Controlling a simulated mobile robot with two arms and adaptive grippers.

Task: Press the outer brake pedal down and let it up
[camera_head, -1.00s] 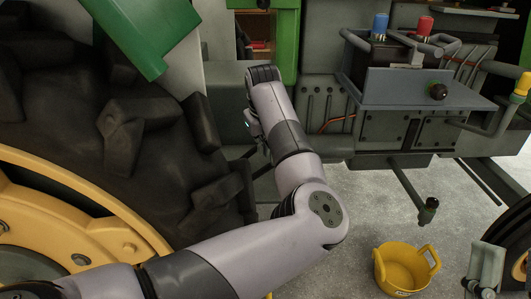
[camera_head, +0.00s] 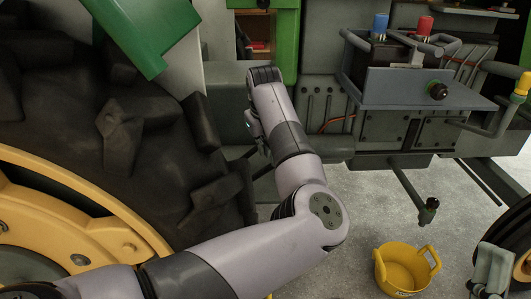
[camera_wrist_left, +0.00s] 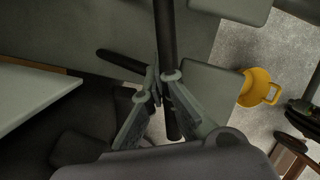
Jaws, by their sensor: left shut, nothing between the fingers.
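My left gripper (camera_wrist_left: 163,80) shows in the left wrist view, its two fingers close together at the tips with nothing between them. The tips are right by a dark upright rod (camera_wrist_left: 168,35), and I cannot tell whether they touch it. A flat grey plate (camera_wrist_left: 212,88), perhaps a pedal pad, lies just right of the fingers; another grey plate (camera_wrist_left: 235,8) is at the top. I cannot tell which is the outer brake pedal.
The big rear tyre (camera_head: 130,125) stands close on the left of my arm, under a green panel (camera_head: 145,30). A grey box (camera_head: 420,95) with levers is at the right. A yellow bucket (camera_head: 403,268) stands on the floor, also seen in the left wrist view (camera_wrist_left: 259,88).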

